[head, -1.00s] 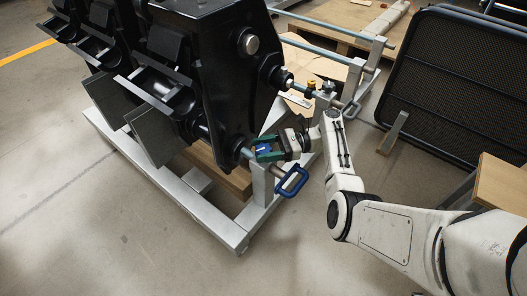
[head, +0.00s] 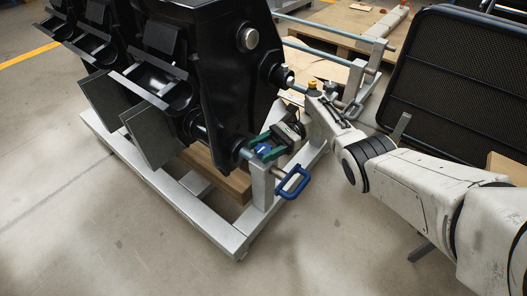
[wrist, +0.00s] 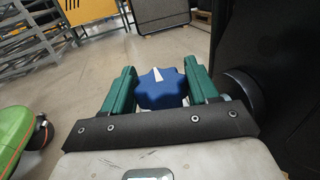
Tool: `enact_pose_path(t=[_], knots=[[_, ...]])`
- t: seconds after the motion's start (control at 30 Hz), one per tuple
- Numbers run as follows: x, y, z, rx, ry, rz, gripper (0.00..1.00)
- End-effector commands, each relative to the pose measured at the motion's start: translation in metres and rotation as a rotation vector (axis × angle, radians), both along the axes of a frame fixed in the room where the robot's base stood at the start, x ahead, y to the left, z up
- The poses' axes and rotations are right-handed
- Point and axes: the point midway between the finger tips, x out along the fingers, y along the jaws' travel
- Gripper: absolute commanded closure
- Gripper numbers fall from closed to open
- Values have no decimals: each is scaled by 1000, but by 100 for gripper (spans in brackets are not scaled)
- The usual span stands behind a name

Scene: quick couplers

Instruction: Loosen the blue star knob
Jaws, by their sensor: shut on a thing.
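The blue star knob (wrist: 160,88) shows between my gripper's two green fingers in the wrist view, with a white pointer mark on its face. In the head view the knob (head: 264,150) is a small blue patch beside the bar at the lower front of the black machine (head: 215,90). My gripper (head: 262,146) is shut on the knob, one finger on each side. The wrist view shows the gripper (wrist: 161,85) close up; the exact contact between fingers and lobes is partly hidden.
A blue handle (head: 293,183) sticks out just right of the knob on the grey frame (head: 240,232). A dark mesh panel (head: 450,80) stands behind my arm. The floor in front is clear.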

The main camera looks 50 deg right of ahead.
Motion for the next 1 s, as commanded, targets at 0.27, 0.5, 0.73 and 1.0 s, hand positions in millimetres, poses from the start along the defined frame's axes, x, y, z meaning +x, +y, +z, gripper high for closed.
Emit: enact_pose_path(t=[0.27,0.5,0.73,1.0], knots=[[1,1,-1,-1,0,54,72],[1,2,-1,0,0,71,72],[1,2,0,1,0,73,72],[1,2,0,1,0,73,32]])
